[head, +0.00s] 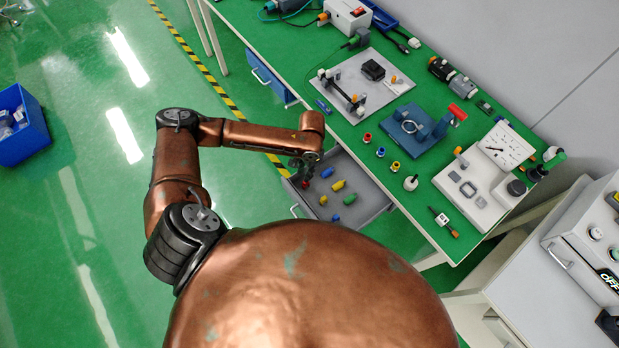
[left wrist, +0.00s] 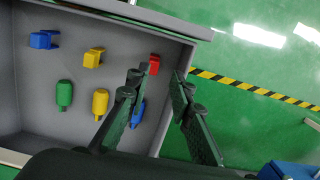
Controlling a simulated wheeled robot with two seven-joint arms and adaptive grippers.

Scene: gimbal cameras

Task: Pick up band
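A thin pale ring (head: 409,126), which looks like the band, rests on a blue fixture (head: 398,145) on the green workbench in the head view. My left gripper (head: 304,168) is over the open grey drawer, well to the left of the ring and apart from it. The left wrist view shows this gripper (left wrist: 156,82) with its two dark fingers spread. A red piece (left wrist: 154,64) shows between the fingertips; I cannot tell how far below them it lies. The ring is not in the left wrist view. My right gripper is not in view.
The grey drawer (left wrist: 30,105) holds several blue, yellow, green and red pieces. Small red, blue and yellow parts (head: 381,152) stand on the bench before the fixture. A grey plate (head: 395,80) and a white gauge panel (head: 507,145) flank it. A blue bin (head: 40,135) is on the floor.

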